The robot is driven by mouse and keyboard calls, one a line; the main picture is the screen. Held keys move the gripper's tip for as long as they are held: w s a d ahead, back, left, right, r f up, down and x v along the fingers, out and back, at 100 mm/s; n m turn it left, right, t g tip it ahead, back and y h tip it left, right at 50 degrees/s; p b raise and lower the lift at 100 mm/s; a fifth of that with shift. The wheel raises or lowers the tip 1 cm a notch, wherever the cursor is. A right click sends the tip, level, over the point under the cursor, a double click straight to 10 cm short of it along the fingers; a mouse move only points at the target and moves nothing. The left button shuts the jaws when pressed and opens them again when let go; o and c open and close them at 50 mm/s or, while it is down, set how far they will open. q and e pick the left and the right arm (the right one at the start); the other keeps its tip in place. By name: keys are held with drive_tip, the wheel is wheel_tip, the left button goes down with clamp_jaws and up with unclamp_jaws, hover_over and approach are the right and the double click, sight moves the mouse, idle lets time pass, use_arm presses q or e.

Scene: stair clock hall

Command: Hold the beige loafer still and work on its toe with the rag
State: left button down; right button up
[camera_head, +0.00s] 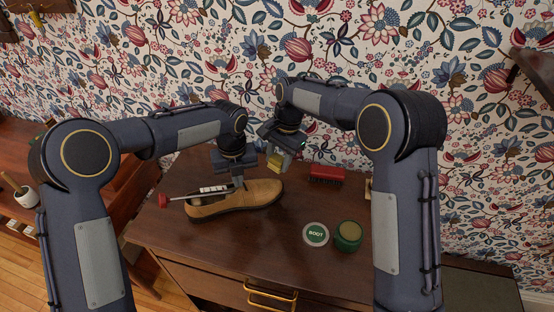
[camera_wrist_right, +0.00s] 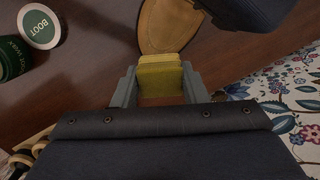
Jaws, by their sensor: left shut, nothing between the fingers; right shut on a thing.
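The beige loafer (camera_head: 232,203) lies on the brown cabinet top, its toe to the right. Its toe also shows in the right wrist view (camera_wrist_right: 168,28). My left gripper (camera_head: 238,181) is shut and empty, its tips down at the loafer's upper near the opening; I cannot tell if they press on it. My right gripper (camera_head: 279,157) is shut on the folded yellow rag (camera_head: 275,163), just behind and above the toe. In the right wrist view the rag (camera_wrist_right: 161,78) sits between the fingers, its edge by the toe; contact is unclear.
A round lid marked BOOT (camera_head: 316,234) and an open green tin (camera_head: 348,236) stand at the front right. A red brush-like block (camera_head: 327,174) is at the back. The front left of the cabinet top (camera_head: 160,235) is clear.

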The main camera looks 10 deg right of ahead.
drive_tip(key=w+d+r, duration=0.1)
drive_tip(key=d+r, duration=0.1)
drive_tip(key=d, duration=0.4)
drive_tip(key=shift+w+d+r, duration=0.2)
drive_tip(key=shift+w+r, duration=0.2)
drive_tip(key=a+f, duration=0.1)
drive_tip(key=a, duration=0.1)
drive_tip(key=s+a, duration=0.1)
drive_tip(key=a, duration=0.2)
drive_tip(key=s+a+f, duration=0.1)
drive_tip(key=a, duration=0.2)
drive_tip(key=shift+s+f, duration=0.15)
drive_tip(key=shift+f, duration=0.2)
drive_tip(key=shift+s+a+f, duration=0.1)
drive_tip(key=shift+a+f, duration=0.15)
drive_tip(key=shift+f, duration=0.85)
drive_tip(key=shift+a+f, duration=0.2)
drive_tip(key=shift+f, duration=0.85)
drive_tip(key=shift+f, duration=0.3)
